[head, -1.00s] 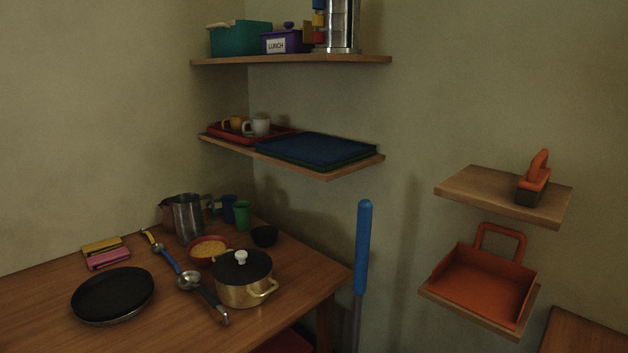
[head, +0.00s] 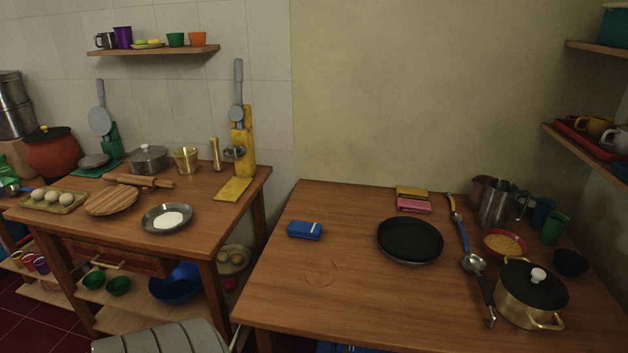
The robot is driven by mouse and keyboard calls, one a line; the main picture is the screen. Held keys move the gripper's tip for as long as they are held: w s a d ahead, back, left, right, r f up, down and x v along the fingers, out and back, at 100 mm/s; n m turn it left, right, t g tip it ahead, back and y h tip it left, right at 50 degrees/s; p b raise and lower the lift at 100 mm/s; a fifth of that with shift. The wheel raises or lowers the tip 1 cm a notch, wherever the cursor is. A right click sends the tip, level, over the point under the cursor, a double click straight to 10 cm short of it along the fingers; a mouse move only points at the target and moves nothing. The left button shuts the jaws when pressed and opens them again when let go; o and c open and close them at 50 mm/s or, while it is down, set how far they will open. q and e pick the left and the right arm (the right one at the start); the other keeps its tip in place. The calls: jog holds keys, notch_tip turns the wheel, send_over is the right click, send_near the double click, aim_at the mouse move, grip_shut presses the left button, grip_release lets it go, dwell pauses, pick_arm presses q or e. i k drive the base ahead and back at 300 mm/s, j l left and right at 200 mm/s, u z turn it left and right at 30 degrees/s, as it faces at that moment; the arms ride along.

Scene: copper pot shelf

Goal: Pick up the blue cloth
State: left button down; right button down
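A small blue folded block with a pale stripe, which looks like the blue cloth (head: 305,230), lies flat on the wooden table (head: 290,275), near its left end. A black round pan (head: 410,240) is to its right, apart from it. A yellow cloth (head: 412,191) and a pink cloth (head: 414,205) lie together behind the pan. Neither of my grippers is in view.
A gold pot (head: 530,300), ladle (head: 474,264), red bowl (head: 503,244) and metal pitcher (head: 497,205) crowd the table's right side. The table in front of the blue cloth is clear. A second table (head: 205,196) with cookware stands left. A grey ribbed object (head: 165,340) is at the bottom.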

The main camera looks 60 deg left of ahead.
aim_at(309, 230)
jog(key=u, duration=1.8)
